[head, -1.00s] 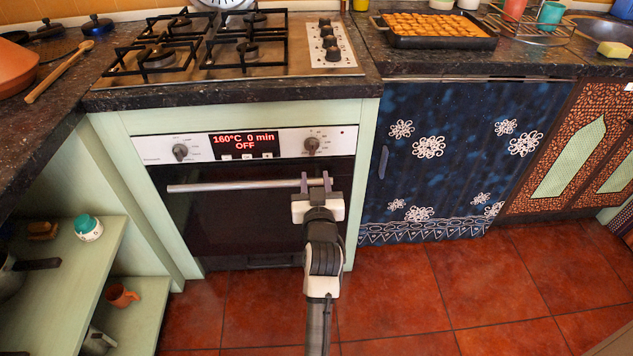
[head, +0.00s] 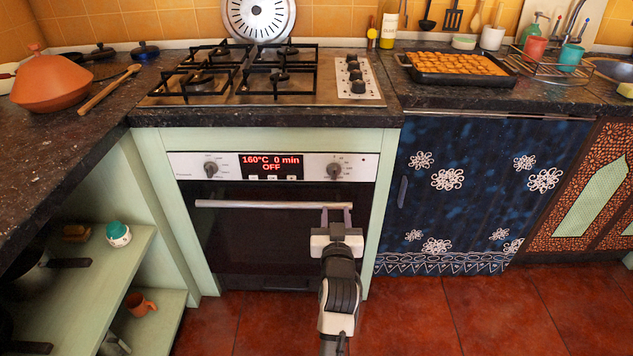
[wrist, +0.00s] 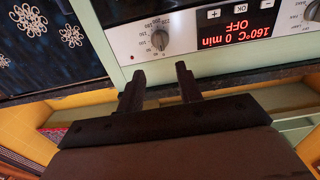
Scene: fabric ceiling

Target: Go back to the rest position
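My gripper (head: 337,212) is in front of the oven (head: 230,235), at the right end of its horizontal silver handle (head: 260,205). The two fingers are spread apart, with nothing seen held between them. The wrist view also shows the spread fingers of my gripper (wrist: 158,82), with the oven panel upside down beyond. I cannot tell whether the fingers touch the handle. The oven door looks shut. Its display (head: 271,166) reads 160°C, 0 min, OFF.
A gas hob (head: 310,92) sits above the oven. A black tray of baked pieces (head: 410,73) stands on the right counter above a blue flowered cabinet (head: 470,150). Open green shelves (head: 135,262) stand at the left. Red tiled floor (head: 430,310) shows free at the lower right.

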